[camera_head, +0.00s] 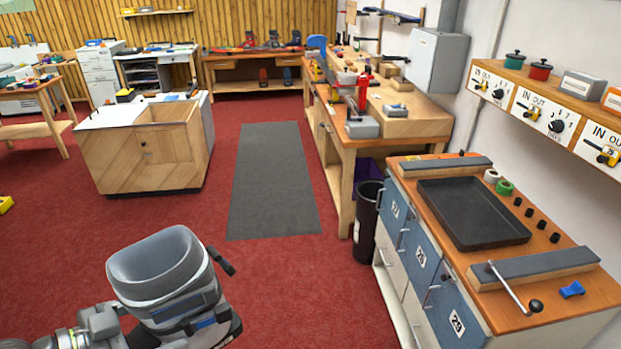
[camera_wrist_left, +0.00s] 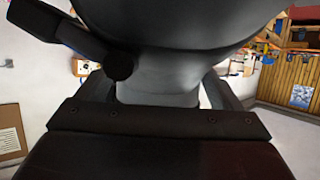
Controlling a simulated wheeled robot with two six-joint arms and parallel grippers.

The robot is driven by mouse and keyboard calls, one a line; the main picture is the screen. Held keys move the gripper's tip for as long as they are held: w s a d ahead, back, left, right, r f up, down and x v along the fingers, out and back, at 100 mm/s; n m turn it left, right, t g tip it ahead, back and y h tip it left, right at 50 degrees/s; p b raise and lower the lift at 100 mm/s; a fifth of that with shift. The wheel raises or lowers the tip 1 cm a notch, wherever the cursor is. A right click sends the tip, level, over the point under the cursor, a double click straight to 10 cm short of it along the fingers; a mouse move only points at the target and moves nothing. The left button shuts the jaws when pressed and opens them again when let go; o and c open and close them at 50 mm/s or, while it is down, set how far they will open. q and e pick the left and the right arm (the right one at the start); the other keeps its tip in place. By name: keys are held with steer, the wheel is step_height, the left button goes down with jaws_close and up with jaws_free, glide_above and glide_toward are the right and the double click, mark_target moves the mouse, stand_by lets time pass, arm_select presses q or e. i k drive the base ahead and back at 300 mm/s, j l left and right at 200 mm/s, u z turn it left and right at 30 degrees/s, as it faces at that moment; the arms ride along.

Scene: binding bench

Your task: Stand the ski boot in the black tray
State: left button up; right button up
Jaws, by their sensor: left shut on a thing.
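The grey ski boot (camera_head: 160,270) is in the lower left of the head view, upright with its open cuff at the top. My left gripper (camera_head: 172,338) is shut on the boot, and the boot hides most of its fingers. The boot also fills the upper middle of the left wrist view (camera_wrist_left: 160,75), close to the lens, with a dark lever at its upper left. The black tray (camera_head: 472,213) lies empty on the wooden top of the bench at the right, well apart from the boot. My right gripper does not show.
The tray's bench (camera_head: 425,196) has grey clamp bars (camera_head: 535,268) before and behind the tray, a crank handle, black knobs and tape rolls. A black bin (camera_head: 367,220) stands at its left. A dark mat (camera_head: 273,180) lies on the open red floor. A wooden cabinet (camera_head: 145,160) stands at back left.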

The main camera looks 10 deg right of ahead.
mark_target(471, 212)
steer(key=i, duration=1.2)
steer(key=i+j+z, duration=0.1)
steer(key=i, duration=1.1)
steer(key=i+z, duration=0.15)
steer(key=i, duration=0.35)
steer(key=i+j+z, duration=0.1)
steer(key=i, duration=0.35)
steer(key=z, duration=0.55)
steer(key=i+z, duration=0.1)
steer(key=z, duration=0.45)
steer(key=j+z, duration=0.1)
steer(key=z, duration=0.4)
steer(key=i+z, duration=0.1)
steer(key=z, duration=0.45)
steer(key=j+z, duration=0.15)
steer(key=z, duration=0.4)
steer(key=j+z, duration=0.1)
steer(key=z, duration=0.45)
steer(key=j+z, duration=0.1)
steer(key=z, duration=0.4)
steer(key=j+z, duration=0.1)
steer(key=z, duration=0.45)
